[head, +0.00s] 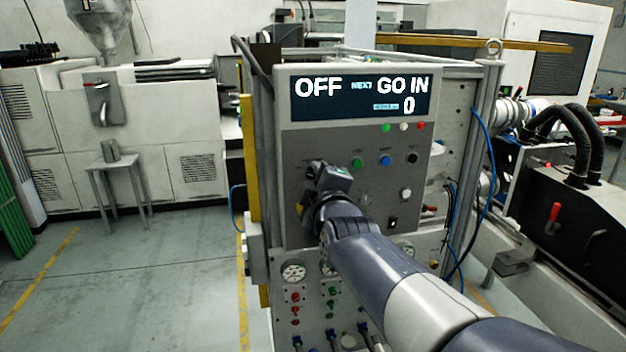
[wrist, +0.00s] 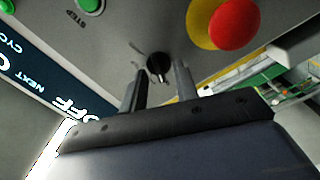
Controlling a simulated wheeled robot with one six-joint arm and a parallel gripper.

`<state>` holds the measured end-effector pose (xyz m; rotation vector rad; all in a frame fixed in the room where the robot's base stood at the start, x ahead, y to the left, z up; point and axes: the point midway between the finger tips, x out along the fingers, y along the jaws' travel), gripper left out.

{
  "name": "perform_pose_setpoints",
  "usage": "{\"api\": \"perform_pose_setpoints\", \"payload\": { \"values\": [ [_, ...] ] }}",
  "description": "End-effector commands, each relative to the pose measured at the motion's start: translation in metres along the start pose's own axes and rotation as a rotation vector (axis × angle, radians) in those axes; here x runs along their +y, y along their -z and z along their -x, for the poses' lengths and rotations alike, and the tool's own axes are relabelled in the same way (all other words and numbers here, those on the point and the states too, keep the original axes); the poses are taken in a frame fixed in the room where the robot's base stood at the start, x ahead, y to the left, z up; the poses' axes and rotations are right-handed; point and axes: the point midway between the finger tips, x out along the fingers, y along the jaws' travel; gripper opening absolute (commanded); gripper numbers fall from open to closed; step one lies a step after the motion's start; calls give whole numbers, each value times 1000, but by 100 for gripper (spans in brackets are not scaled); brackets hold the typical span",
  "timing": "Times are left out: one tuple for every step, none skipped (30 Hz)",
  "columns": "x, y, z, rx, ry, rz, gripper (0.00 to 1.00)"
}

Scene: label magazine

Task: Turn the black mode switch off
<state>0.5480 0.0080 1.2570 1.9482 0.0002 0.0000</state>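The black mode switch (wrist: 157,66) is a small round knob on the grey panel in the wrist view. In the head view my arm and gripper cover it. My gripper (wrist: 160,74) is open, its two dark fingers apart with the knob between or just beyond their tips. A gap shows on each side of the knob, and I cannot tell whether either finger touches it. In the head view my gripper (head: 316,178) is at the left part of the control panel (head: 290,222). The display (head: 355,95) reads "OFF", "NEXT", "GO IN" and "0".
A red mushroom button (wrist: 235,22) on a yellow base is close to the knob in the wrist view. A green button (head: 357,162), a blue button (head: 386,160) and a black knob (head: 413,158) lie right of my gripper. Gauges and valves sit below the panel.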

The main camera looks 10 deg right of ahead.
Motion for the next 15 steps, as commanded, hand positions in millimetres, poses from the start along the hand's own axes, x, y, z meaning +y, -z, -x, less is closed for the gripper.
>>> {"api": "perform_pose_setpoints", "payload": {
  "values": [
    [0,0,0,0,0,0,29],
    [0,0,1,0,0,0,29],
    [0,0,3,0,0,0,29],
    [0,0,4,0,-1,0,29],
    [0,0,6,0,-1,0,29],
    [0,0,10,0,-1,0,29],
    [0,0,14,1,-2,0,29],
    [0,0,17,1,-3,0,29],
    [0,0,23,1,-3,0,29],
    [0,0,27,1,-2,0,29],
    [0,0,32,1,-2,-1,29],
    [0,0,39,2,-2,-1,29],
    [0,0,44,2,-2,-1,29],
    [1,0,48,2,-3,0,29],
    [0,0,55,2,-3,-1,29]
  ]
}}
